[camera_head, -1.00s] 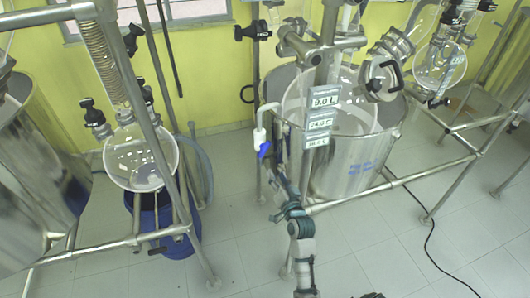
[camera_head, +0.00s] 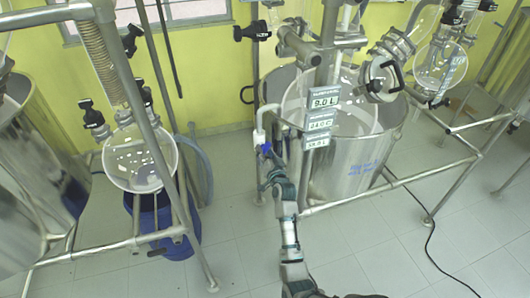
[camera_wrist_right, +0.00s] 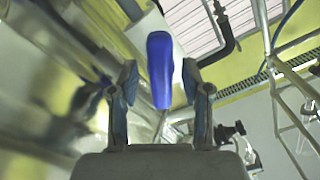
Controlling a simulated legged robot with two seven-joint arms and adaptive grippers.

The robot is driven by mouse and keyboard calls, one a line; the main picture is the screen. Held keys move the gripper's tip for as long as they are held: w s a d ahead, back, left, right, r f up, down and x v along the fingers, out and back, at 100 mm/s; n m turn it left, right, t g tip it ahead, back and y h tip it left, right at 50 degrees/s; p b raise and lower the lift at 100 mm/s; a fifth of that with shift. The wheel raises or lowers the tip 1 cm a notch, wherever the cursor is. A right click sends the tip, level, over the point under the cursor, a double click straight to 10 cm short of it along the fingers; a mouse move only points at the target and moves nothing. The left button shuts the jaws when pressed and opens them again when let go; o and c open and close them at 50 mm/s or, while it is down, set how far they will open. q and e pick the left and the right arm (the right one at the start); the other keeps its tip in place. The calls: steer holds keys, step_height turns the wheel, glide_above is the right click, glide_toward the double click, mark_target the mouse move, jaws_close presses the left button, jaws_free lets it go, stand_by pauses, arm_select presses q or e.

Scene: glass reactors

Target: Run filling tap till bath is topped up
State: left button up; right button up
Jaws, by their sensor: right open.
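The filling tap is a white pipe (camera_head: 262,118) with a blue handle (camera_head: 265,149), at the left rim of the steel bath (camera_head: 352,168). Displays on the post in front of the bath include one reading 9.0 L (camera_head: 324,98). My right gripper (camera_head: 270,166) is just below the blue handle in the head view. In the right wrist view the blue handle (camera_wrist_right: 160,68) stands between the two open fingers (camera_wrist_right: 159,80), with gaps visible on both sides. Water flow and the water level cannot be made out. My left gripper is not in view.
A metal tube frame (camera_head: 440,172) surrounds the bath. Another frame with a round glass flask (camera_head: 140,160) and a blue drum (camera_head: 150,222) stands at the left. A black cable (camera_head: 432,240) lies on the tiled floor at the right.

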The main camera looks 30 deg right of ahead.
jaws_close()
steer(key=shift+r+m+p, duration=0.1)
steer(key=shift+m+p, duration=0.6)
steer(key=shift+p, duration=0.05)
steer(key=shift+m+p, duration=1)
steer(key=shift+m, duration=0.2)
steer(key=m+p, duration=0.1)
steer(key=m, duration=0.1)
steer(key=shift+m+p, duration=0.35)
steer(key=shift+m, duration=0.05)
steer(key=m+p, duration=0.1)
steer(key=m, duration=0.2)
steer(key=shift+s, duration=0.1)
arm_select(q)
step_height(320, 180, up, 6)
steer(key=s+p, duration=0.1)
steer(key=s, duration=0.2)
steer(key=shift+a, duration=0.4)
arm_select(e)
steer(key=shift+f+m, duration=0.3)
steer(key=shift+m, duration=0.9)
steer(key=shift+f, duration=0.1)
